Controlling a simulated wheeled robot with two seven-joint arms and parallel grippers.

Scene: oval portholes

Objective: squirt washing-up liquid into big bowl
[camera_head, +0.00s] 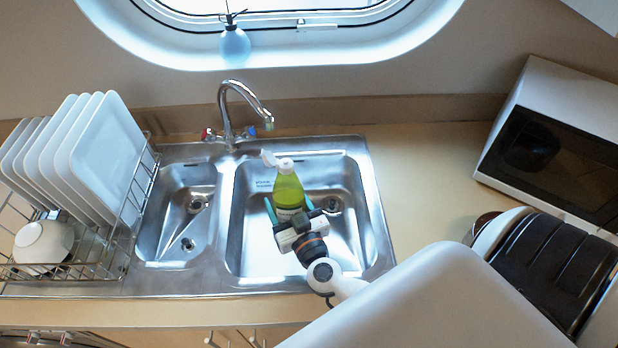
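The washing-up liquid is a green bottle (288,187) with a pale label and a white flip cap (268,158) that looks open. My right gripper (289,206) comes from the lower right, its teal fingers on either side of the bottle's lower part, shut on it. The bottle appears over the big bowl (248,245), the larger right-hand basin of the steel sink; its height above the bottom is hard to judge. The gripper hides the bottle's base. No liquid stream is visible. My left gripper is not in view.
The tap (227,110) stands behind the sink. The small basin (175,225) lies left of the big bowl. A dish rack (105,260) with plates and a white bowl (43,243) is at far left. A microwave (570,105) and toaster (550,265) stand right.

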